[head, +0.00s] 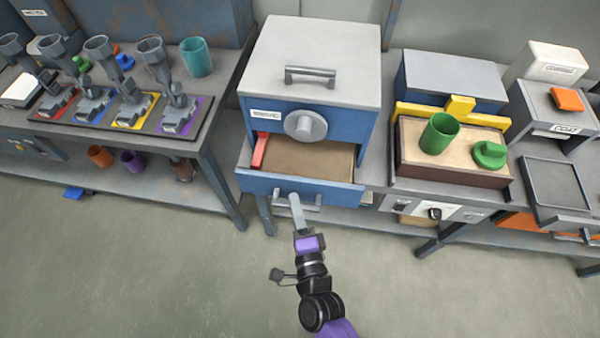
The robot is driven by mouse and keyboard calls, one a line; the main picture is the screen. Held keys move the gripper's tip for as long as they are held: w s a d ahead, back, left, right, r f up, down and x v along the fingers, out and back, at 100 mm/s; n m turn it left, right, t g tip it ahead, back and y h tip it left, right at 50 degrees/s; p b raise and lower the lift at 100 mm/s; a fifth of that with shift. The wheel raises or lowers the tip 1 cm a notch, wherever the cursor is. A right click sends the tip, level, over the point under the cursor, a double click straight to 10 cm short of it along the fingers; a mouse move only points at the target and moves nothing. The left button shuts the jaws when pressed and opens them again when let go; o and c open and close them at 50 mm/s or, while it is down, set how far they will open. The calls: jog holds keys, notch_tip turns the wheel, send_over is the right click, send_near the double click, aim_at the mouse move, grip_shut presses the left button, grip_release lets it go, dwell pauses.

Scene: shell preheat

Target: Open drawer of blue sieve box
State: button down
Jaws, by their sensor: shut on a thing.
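The blue sieve box (345,122) stands on the bench in the middle, with a grey lid, a lid handle and a round grey knob on its front. Its drawer (255,182) is pulled out toward me, and its brown inside shows. A red piece (260,150) lies at the drawer's left side. My gripper (297,203) is at the grey bar handle (312,207) on the drawer front and is shut on it. The fingertips are small in the picture and partly cover the handle.
A sand tray (402,170) with a green cup (439,134) and a green lid (489,154) stands to the right. A rack of several grey tools (130,108) and a teal cup (196,57) are on the left table. The floor (150,270) in front is clear.

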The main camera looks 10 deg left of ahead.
jog(key=s, duration=1.1)
jog(key=shift+s+a, duration=0.15)
jog(key=c, duration=1.4)
grip_release()
jog(key=shift+c, duration=0.2)
jog(key=b+v, duration=0.1)
jog(key=v, duration=0.6)
jog(key=shift+s, duration=0.4)
